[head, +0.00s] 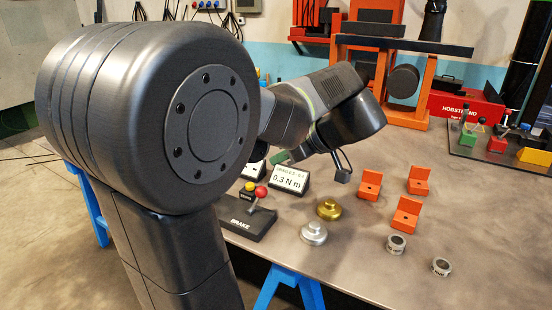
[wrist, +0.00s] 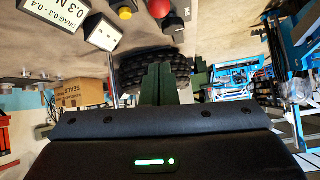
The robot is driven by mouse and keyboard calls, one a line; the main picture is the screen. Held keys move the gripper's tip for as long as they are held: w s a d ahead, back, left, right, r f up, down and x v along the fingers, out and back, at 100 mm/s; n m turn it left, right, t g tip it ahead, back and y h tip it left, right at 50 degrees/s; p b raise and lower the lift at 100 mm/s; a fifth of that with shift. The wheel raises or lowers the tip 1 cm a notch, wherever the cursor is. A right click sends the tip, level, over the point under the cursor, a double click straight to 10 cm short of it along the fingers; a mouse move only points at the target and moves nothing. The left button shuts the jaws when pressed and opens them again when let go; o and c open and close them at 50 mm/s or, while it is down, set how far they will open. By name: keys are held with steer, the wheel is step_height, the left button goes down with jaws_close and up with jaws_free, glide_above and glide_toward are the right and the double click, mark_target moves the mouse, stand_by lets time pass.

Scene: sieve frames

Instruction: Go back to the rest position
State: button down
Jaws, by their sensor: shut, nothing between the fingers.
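My gripper (wrist: 160,82) shows in the wrist view with its green fingers together and nothing between them. In the head view its green tip (head: 280,158) shows beneath my arm, above the table near the displays; the rest is mostly hidden by my own wrist. My arm is bent and reaches over the left part of the table (head: 345,262). It touches nothing that I can see.
Near my gripper are a display reading 0.3 N m (head: 289,180) and a brake unit (head: 243,224) with a red-knobbed lever. Gold (head: 329,210) and silver (head: 314,234) weights, several orange blocks (head: 406,214) and metal rings (head: 396,245) stand right. A red toolbox (head: 468,108) is behind.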

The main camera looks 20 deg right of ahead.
stand_by(0.4)
steer(key=w+a+f+g+h+p, duration=0.4)
steer(key=w+a+f+g+p, duration=0.2)
steer(key=p, duration=1.1)
steer(key=shift+w+a+f+h, duration=0.3)
steer(key=shift+w+a+f, duration=0.95)
steer(key=shift+w, duration=1.1)
steer(key=shift+s+d+b, duration=0.1)
steer(key=shift+d+b, duration=0.05)
steer(key=shift+b, duration=0.25)
